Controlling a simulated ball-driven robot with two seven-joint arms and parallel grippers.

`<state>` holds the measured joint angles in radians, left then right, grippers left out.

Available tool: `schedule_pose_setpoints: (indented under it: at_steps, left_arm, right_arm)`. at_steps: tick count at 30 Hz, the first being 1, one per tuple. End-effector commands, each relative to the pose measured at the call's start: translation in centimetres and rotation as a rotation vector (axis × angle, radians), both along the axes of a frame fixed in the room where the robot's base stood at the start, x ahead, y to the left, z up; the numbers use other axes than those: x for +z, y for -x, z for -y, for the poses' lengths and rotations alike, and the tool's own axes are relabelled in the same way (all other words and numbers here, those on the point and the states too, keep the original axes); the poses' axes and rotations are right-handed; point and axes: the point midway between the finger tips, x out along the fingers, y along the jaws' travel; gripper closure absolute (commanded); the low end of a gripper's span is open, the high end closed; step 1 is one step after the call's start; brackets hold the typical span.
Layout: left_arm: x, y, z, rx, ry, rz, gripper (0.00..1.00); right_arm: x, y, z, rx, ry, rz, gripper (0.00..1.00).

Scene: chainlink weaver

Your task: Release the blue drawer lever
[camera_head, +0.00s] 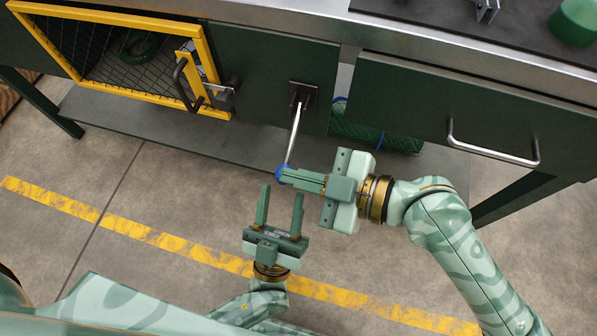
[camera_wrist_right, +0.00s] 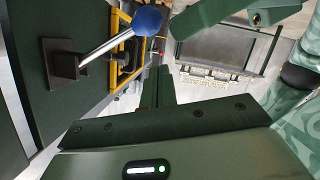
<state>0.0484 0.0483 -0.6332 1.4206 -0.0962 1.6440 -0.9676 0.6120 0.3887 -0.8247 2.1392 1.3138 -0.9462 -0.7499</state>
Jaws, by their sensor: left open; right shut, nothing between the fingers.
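A lever with a thin metal rod (camera_head: 295,135) and a blue ball knob (camera_head: 281,174) sticks out from a dark square plate (camera_head: 303,95) on the green bench front. In the right wrist view the blue knob (camera_wrist_right: 147,18), its rod (camera_wrist_right: 110,46) and its plate (camera_wrist_right: 63,64) show at upper left. My right gripper (camera_head: 287,176) is shut and empty, coming from the right with its fingertips at the knob; I cannot tell whether they touch. My left gripper (camera_head: 281,195) is open and empty, just below the knob in the head view, fingers pointing toward the bench.
A yellow-framed mesh door (camera_head: 120,55) with a dark handle (camera_head: 182,85) is left of the lever. A green drawer (camera_head: 400,100) with a metal bar handle (camera_head: 492,152) is at right. A green mesh roll (camera_head: 375,134) lies under the bench. The floor in front is clear.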

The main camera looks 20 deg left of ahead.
Motion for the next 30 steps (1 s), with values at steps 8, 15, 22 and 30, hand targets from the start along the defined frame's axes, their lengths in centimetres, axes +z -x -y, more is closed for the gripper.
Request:
schedule_pose_setpoints:
  at_steps: [8, 15, 22, 30]
  left_arm:
    - [-5.2, 0.3, 2.9, -0.209, -0.282, -0.273, 0.53]
    - [-15.0, 2.7, 1.9, -0.356, -0.576, -0.779, 0.53]
    - [-23.7, 10.0, -4.5, -0.413, -0.793, -1.347, 0.53]
    - [-26.9, 20.8, -14.6, -0.350, -0.968, -1.947, 0.53]
  right_arm:
    - [0.0, 0.0, 0.0, 0.000, -0.001, 0.000, 1.00]
    - [0.0, 0.0, 0.0, 0.000, -0.001, 0.000, 1.00]
    - [0.0, 0.0, 0.0, 0.000, -0.001, 0.000, 1.00]
    - [0.0, 0.0, 0.0, 0.000, -0.001, 0.000, 1.00]
